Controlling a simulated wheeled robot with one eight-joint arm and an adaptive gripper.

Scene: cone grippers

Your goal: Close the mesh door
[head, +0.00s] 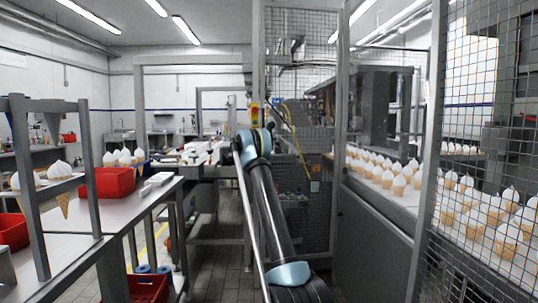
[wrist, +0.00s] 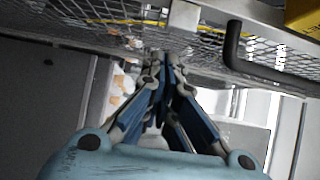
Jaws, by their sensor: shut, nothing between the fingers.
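In the wrist view, a metal mesh panel (wrist: 205,42) in a grey frame crosses the upper part of the picture, tilted. A dark bent handle (wrist: 233,48) stands out at its right. My gripper (wrist: 165,62) is shut and empty, its blue-and-grey fingers drawn together with the tips close to the lower edge of the mesh. I cannot tell whether they touch it. In the head view, mesh (head: 300,22) shows behind my arm in the middle, and a large mesh panel (head: 478,110) stands at the right. My gripper is hidden there behind my own arm.
A table (head: 130,215) with a red bin (head: 107,182) and cones stands at the left. Rows of cones (head: 385,172) fill a conveyor at the right, behind posts. A grey machine (head: 372,100) stands behind. Some tiled floor (head: 222,255) is free left of my arm.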

